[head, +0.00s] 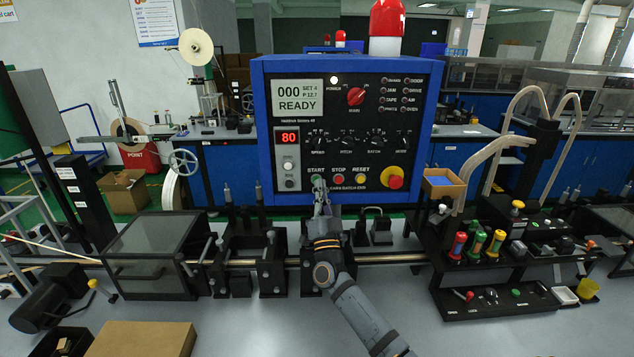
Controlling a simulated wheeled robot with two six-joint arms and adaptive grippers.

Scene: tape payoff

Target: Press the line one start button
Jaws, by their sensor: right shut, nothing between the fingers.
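The control panel (270,100) is a blue-framed box with a dark face and a display reading "000" and "READY". My left gripper is not in view.
A stop button (338,180) is just right of the start button, then a reset button (361,180) and a red emergency stop knob (395,182). A metal rod line runs across the table below. A black rack (490,290) with coloured handles stands at right.

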